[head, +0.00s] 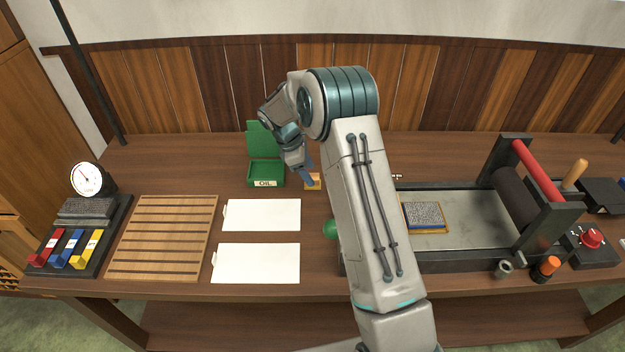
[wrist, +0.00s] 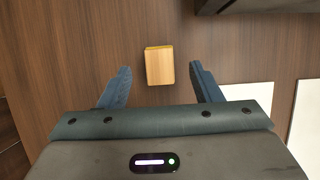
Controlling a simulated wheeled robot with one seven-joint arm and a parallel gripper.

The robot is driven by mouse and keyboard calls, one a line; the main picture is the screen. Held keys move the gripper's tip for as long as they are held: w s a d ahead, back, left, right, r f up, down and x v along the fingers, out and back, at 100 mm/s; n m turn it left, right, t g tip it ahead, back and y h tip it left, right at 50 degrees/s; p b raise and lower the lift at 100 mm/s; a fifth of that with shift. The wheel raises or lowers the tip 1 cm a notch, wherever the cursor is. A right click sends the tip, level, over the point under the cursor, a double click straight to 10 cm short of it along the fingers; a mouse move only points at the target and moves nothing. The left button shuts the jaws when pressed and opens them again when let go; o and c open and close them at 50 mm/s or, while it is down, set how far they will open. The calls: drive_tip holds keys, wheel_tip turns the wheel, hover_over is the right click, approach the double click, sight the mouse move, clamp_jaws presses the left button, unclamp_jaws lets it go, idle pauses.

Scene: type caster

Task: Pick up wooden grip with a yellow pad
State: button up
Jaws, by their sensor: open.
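The wooden grip (wrist: 160,67) is a small light-wood block with a thin yellow edge along its far side in the wrist view. In the head view the grip (head: 314,184) lies on the brown table, just right of the green OIL box. My gripper (wrist: 160,72) is open in the wrist view, with one blue finger on each side of the grip and a gap on both sides. In the head view my gripper (head: 306,174) is over the grip and partly hides it. Most of the yellow pad is hidden.
A green open-lidded OIL box (head: 265,173) stands just left of the grip. White sheets (head: 262,215) lie in front. A slatted wooden rack (head: 163,236) is at left.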

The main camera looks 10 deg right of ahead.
sight(313, 176)
drive_tip(key=shift+x, duration=1.65)
drive_tip(key=shift+d, duration=0.1)
drive_tip(key=c, duration=1.1)
drive_tip(key=shift+r, duration=0.1)
drive_tip(key=shift+r, duration=0.45)
wheel_tip(313, 176, up, 3)
drive_tip(key=shift+w+f+b, duration=0.1)
drive_tip(key=shift+f+b, duration=0.05)
drive_tip(key=shift+b, duration=0.25)
drive_tip(key=s+d+r, duration=0.2)
drive_tip(key=d, duration=0.1)
drive_tip(key=s+d+r+b, duration=0.1)
drive_tip(key=s+d+r, duration=0.1)
drive_tip(key=s, duration=0.1)
drive_tip(key=s+d+r+b, duration=0.1)
drive_tip(key=s+d+r, duration=0.2)
drive_tip(key=shift+d+r, duration=0.15)
drive_tip(key=shift+d, duration=0.15)
